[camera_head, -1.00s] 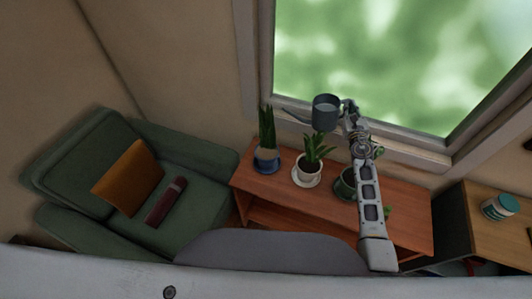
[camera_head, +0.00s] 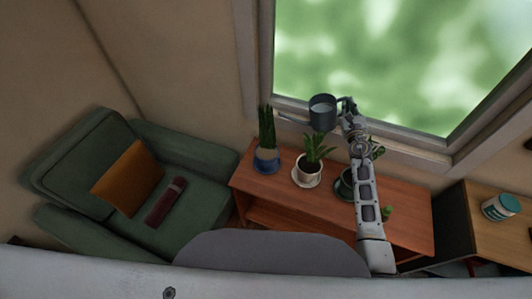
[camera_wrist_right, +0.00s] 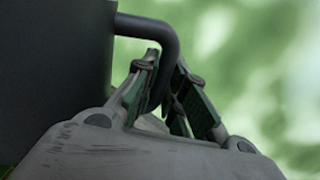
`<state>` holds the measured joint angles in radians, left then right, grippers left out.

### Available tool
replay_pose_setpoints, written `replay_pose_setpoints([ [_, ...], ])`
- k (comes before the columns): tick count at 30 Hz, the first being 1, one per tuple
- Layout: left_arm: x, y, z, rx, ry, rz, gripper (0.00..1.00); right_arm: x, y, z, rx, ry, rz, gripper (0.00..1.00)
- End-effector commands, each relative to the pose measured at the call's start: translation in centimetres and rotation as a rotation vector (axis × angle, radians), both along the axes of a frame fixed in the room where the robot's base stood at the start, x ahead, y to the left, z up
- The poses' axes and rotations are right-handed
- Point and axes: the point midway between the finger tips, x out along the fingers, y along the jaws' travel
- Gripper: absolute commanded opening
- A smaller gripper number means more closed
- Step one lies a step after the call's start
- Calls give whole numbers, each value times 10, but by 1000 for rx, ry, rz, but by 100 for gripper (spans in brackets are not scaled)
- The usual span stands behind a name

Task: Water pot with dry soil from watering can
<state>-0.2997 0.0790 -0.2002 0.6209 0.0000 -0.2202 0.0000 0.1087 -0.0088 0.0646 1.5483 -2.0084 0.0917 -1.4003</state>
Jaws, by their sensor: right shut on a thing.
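A dark grey watering can (camera_head: 322,114) is held in the air above the shelf, in front of the window. Its thin spout points left, above the pots. My right gripper (camera_head: 347,108) is shut on the can's handle; in the right wrist view the fingers (camera_wrist_right: 160,90) close around the handle (camera_wrist_right: 163,38) beside the can's dark body (camera_wrist_right: 55,70). Below stand a blue pot (camera_head: 267,160) with a tall upright plant, a white pot (camera_head: 308,172) with a leafy plant on a saucer, and a dark green pot (camera_head: 345,184) partly behind my right arm. The soil is too small to judge. My left gripper is not in view.
The pots stand on a reddish wooden shelf (camera_head: 283,200) below the window (camera_head: 390,60). A green armchair (camera_head: 190,152) with an orange cushion is at left. A wooden cabinet (camera_head: 478,225) with a white and teal jar (camera_head: 499,207) is at right.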

Motion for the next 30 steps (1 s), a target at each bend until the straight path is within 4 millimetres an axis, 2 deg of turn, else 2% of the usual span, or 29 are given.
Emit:
replay_pose_setpoints([
  [30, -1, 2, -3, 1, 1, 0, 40, -1, 8, 11, -76, -21, 0, 0],
])
